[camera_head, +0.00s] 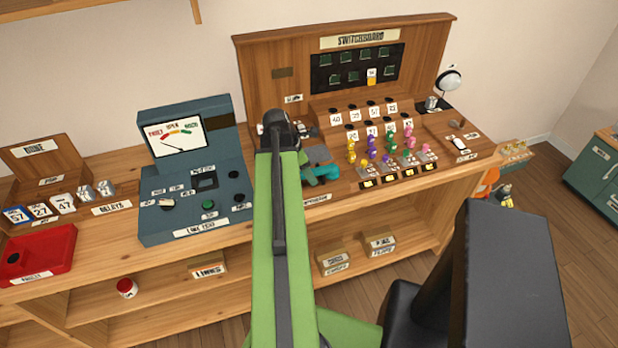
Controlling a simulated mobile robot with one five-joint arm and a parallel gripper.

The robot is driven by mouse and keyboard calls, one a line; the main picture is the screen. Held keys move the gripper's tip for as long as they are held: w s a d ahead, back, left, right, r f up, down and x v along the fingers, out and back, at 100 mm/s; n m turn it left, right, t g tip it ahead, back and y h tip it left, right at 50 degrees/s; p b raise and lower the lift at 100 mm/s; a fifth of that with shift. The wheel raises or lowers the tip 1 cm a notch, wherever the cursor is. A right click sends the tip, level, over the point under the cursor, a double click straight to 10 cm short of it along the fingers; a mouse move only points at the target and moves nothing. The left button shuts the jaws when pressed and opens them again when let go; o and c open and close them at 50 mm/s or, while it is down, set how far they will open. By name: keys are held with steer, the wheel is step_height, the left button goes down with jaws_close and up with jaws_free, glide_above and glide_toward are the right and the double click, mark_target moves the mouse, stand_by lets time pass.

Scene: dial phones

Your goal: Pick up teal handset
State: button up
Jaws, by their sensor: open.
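The teal handset (326,172) lies on the left part of the switchboard desk, in front of a dark grey piece (318,155). It is small in view, and its left end is partly hidden by my gripper. My green arm reaches forward from the bottom middle to the desk. My gripper (309,174) is open, low at the left end of the handset. Much of it is hidden behind my arm. I cannot tell whether it touches the handset or whether the handset lies between its fingers.
Pink, green, purple and yellow plugs (380,150) stand right of the handset. The switchboard's wooden back (270,90) rises behind. A teal line-test box (195,180) is to the left, a red tray (35,250) farther left. A lamp (449,80) stands at the right.

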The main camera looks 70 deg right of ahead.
steer(key=shift+f, duration=0.25)
stand_by(0.4)
jaws_close()
